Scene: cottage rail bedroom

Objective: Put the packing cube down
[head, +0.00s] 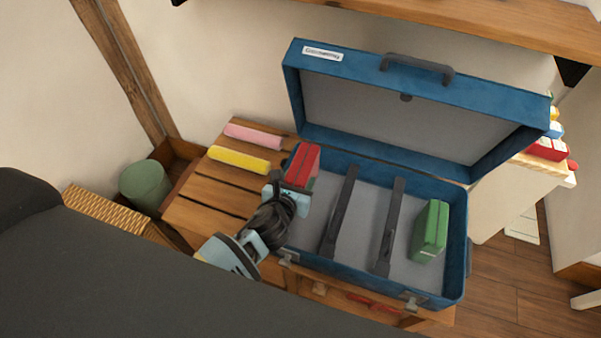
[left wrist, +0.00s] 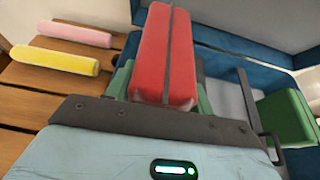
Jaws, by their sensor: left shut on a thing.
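A red packing cube (head: 302,165) with a dark strip is held upright at the left end of the open blue suitcase (head: 464,235). My left gripper (head: 290,190) is shut on it; the cube also stands up beyond the gripper in the left wrist view (left wrist: 166,50). The cube overlaps the suitcase's left rim in the picture, and its underside is hidden, so I cannot tell whether it touches the bottom. A green packing cube (head: 429,230) stands inside the suitcase at the right; it also shows in the left wrist view (left wrist: 286,118). My right gripper is not in view.
Two dark straps (head: 391,225) cross the grey suitcase floor, with bare floor between them. The raised lid (head: 400,110) stands behind. A pink roll (head: 253,136) and a yellow roll (head: 240,160) lie on the slatted wooden bench (head: 195,203) to the left.

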